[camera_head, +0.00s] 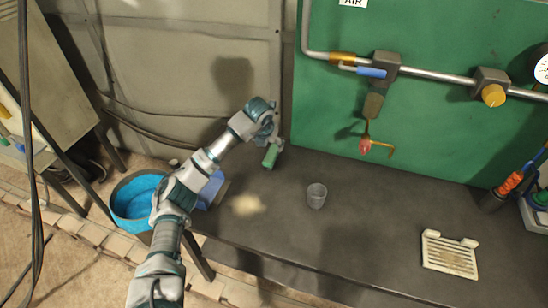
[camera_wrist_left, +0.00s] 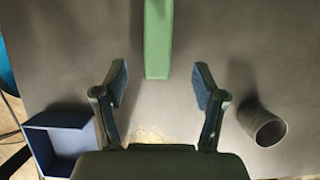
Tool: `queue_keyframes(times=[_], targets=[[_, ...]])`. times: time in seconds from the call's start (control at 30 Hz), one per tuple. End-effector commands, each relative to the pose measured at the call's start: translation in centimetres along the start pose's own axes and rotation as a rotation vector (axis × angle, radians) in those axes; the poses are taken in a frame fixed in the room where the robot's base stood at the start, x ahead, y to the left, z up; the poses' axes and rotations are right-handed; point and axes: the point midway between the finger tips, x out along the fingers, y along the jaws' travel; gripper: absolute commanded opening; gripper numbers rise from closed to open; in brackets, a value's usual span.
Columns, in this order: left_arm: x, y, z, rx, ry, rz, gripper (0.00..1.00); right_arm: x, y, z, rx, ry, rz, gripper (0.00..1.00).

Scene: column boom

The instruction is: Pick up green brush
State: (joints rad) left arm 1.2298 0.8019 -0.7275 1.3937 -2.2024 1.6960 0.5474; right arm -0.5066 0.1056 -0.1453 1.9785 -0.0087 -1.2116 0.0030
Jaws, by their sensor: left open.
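The green brush (camera_head: 270,156) is at the back of the dark bench, near the green panel, just below my left gripper (camera_head: 274,138) in the head view. In the left wrist view the brush (camera_wrist_left: 158,40) is a long green block running in from the top edge. Its near end lies between and slightly beyond the two fingertips of my left gripper (camera_wrist_left: 161,80). The fingers are spread, with clear gaps on both sides of the brush, and nothing is held. The brush's far end is cut off by the frame. My right gripper is not in view.
A grey cup (camera_head: 316,195) stands on the dark bench (camera_head: 350,240), with a pale powdery patch (camera_head: 247,205) to its left. A blue bin (camera_wrist_left: 58,140) is at the bench's left edge. A slotted cream tray (camera_head: 449,254) lies at right. Pipes and a valve (camera_head: 374,105) overhang the back.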

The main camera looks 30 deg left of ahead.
Motion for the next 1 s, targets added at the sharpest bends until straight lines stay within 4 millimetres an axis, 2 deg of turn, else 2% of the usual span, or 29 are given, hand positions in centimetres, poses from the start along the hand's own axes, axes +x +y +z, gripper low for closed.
queue_keyframes(times=[0.03, 0.1, 0.37, 0.63, 0.77, 1.0], targets=[[1.3, 0.0, -0.1, -0.001, 0.004, 0.000, 0.71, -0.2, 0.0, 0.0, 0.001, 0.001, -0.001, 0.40], [2.4, -0.1, -0.1, 0.000, 0.002, 0.001, 0.71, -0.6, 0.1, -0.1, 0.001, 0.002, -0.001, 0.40], [4.2, -0.7, 0.0, 0.003, -0.002, 0.006, 0.71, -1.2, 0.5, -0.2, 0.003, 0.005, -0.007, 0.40], [8.5, -0.1, 0.4, 0.002, 0.001, 0.002, 0.71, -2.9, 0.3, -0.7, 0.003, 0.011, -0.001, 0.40], [9.1, 0.1, 0.5, 0.001, -0.001, 0.001, 0.71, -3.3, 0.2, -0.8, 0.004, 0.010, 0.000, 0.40], [9.0, 0.0, 0.5, 0.002, -0.002, 0.002, 0.71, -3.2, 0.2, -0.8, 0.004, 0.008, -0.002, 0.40]])
